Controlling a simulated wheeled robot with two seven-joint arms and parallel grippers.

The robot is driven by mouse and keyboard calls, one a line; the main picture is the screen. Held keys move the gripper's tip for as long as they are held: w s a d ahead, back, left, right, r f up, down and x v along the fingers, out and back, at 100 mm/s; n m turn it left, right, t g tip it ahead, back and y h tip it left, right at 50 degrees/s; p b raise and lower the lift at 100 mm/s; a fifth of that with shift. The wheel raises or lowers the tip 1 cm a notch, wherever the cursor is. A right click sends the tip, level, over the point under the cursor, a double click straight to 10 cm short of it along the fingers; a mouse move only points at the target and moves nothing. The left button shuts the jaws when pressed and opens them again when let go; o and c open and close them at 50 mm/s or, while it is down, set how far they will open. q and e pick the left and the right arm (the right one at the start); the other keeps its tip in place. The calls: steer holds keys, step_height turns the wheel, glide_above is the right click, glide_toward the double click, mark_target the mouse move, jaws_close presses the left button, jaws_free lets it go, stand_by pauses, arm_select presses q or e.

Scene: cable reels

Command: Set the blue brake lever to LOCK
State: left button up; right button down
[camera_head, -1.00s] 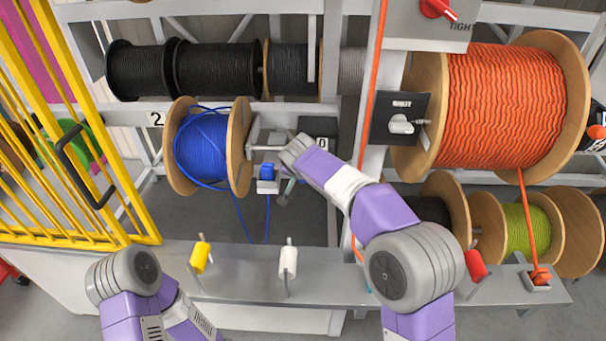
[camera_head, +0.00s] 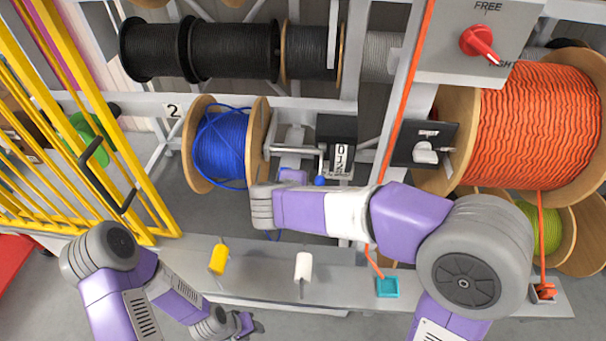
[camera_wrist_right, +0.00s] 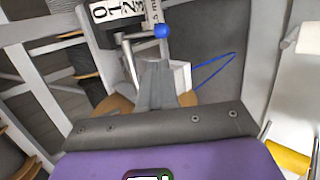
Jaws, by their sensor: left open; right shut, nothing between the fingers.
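A blue ball knob (camera_head: 320,181) sits at the end of a metal rod below the counter box, right of the blue cable reel (camera_head: 222,147). It shows in the right wrist view (camera_wrist_right: 161,31) beside the numbered strip, ahead of my right gripper (camera_wrist_right: 160,70). That gripper is shut and empty, its fingers apart from the knob in the picture. In the head view my right arm reaches across below the knob; its fingertips cannot be made out. No LOCK marking is readable. My left gripper (camera_head: 248,325) is open and empty at lower left, far from the knob.
The counter box (camera_head: 337,135) stands right of the blue reel. A grey bench ledge with yellow (camera_head: 218,260) and white (camera_head: 303,266) handles runs in front. A yellow gate (camera_head: 90,120) is at left. A red FREE/TIGHT switch (camera_head: 482,43) and an orange reel (camera_head: 535,125) are at right.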

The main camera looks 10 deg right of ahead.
steer(key=b+x, duration=0.2)
steer(key=x, duration=1.1)
steer(key=shift+w+d+f, duration=0.1)
steer(key=shift+f, duration=0.15)
steer(key=b, duration=0.3)
steer(key=f+t+b, duration=0.1)
steer(key=b, duration=0.2)
steer(key=shift+w+d+f, duration=0.15)
steer(key=shift+d+f, duration=0.05)
steer(key=shift+f, duration=0.1)
steer(key=p, duration=0.3)
glide_toward(319, 181)
steer(key=v, duration=0.6)
steer(key=shift+a, duration=0.35)
